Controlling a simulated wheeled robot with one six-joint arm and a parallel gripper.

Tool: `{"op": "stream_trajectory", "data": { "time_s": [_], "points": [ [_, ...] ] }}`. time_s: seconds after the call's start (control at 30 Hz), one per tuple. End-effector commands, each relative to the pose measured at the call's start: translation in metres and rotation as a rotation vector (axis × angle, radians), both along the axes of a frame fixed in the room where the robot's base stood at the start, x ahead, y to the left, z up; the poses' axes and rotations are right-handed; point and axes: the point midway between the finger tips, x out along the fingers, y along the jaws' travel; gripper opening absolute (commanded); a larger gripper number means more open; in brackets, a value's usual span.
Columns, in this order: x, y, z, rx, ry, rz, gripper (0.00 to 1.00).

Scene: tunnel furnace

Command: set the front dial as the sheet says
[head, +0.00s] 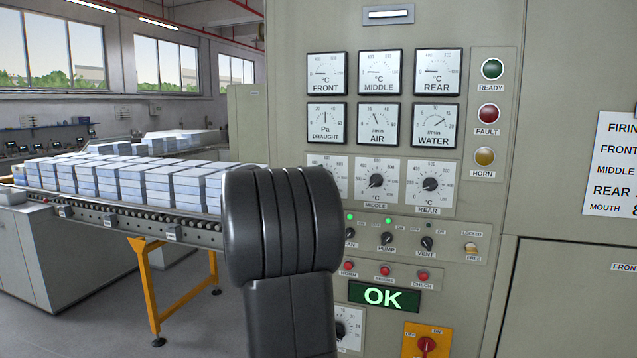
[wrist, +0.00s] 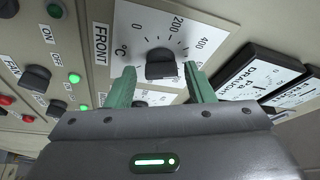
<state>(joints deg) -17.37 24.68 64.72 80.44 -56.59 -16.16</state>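The front dial's black knob (wrist: 161,64) sits on a white plate marked FRONT, °C, 0, 200 and 400 in the wrist view. My gripper (wrist: 160,76) is open, its green fingers on either side of the knob with a gap at each side. I cannot tell the knob's exact setting. In the head view my arm hides most of the front dial; only the edge of its plate (head: 341,174) shows. The sheet (head: 612,165) is at the right edge, cut off; it reads FIRIN, FRONT, MIDDLE, REAR and MOUTH, with the front value out of view.
The middle dial (head: 376,181) and rear dial (head: 430,185) sit to the right. Below are the fan, pump and vent switches (head: 387,239), small red buttons (head: 385,270) and a green OK display (head: 384,297). The draught gauge (wrist: 245,83) is close beside my gripper.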

Motion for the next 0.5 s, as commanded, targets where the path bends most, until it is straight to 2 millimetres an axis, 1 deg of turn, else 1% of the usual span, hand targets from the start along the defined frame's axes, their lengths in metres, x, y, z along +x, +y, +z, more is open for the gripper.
{"op": "stream_trajectory", "data": {
  "time_s": [0.33, 0.43, 0.5],
  "points": [
    [-0.001, 0.001, 0.001, -0.001, -0.001, 0.001, 0.55],
    [-0.008, 0.007, -0.001, -0.001, -0.002, 0.002, 0.55],
    [-0.016, 0.014, -0.004, -0.002, -0.001, 0.003, 0.55]
  ]
}}
